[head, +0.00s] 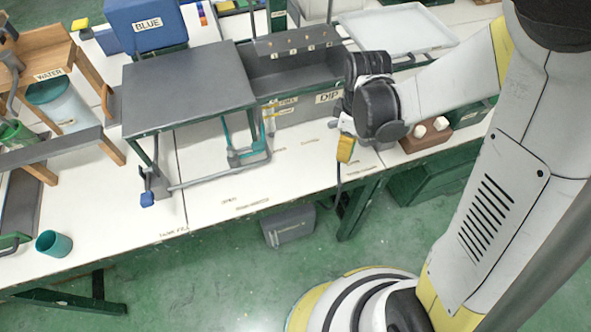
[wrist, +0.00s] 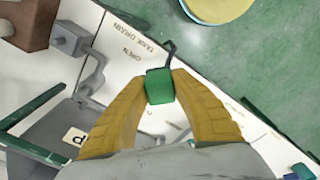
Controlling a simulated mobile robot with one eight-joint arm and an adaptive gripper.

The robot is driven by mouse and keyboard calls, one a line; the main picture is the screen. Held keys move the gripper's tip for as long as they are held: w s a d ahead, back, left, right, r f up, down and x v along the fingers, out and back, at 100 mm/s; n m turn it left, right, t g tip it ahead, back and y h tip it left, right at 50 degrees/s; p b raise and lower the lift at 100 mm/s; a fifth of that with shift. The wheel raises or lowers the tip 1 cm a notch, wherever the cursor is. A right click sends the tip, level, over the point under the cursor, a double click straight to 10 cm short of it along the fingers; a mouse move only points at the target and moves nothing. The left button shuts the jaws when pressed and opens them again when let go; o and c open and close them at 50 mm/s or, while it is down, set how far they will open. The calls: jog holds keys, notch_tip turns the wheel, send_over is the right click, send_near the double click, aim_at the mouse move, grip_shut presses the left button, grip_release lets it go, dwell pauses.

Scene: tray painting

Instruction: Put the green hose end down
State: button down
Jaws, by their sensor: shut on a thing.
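My gripper (head: 344,156) is over the front part of the white bench, right of the dark grey stand. In the wrist view its two yellow fingers (wrist: 160,88) are shut on the green hose end (wrist: 160,84), a small green block. A short dark piece (wrist: 170,49) sticks out past the block. In the head view the green hose end is hidden by my gripper, and a thin dark line (head: 338,184) hangs below it over the bench's front edge. Labels reading GREEN (wrist: 120,62) and TASK DRAIN (wrist: 145,43) are on the white surface near the hose end.
The grey-topped stand (head: 187,88) and the trough with the DIP label (head: 328,97) lie behind and left. A brown block with white cubes (head: 427,138) is right of my gripper. A teal cup (head: 54,243) stands at the left front. The bench front between is mostly clear.

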jog(key=b, duration=0.4)
send_over(304, 172)
notch_tip(304, 172, down, 7)
jog(key=shift+r, duration=0.2)
jog(key=shift+f+b, duration=0.9)
jog(key=shift+f, duration=1)
jog(key=shift+d, duration=0.1)
jog(key=shift+f, duration=0.25)
jog(key=c, duration=1.2)
grip_release()
jog(key=shift+r, duration=0.1)
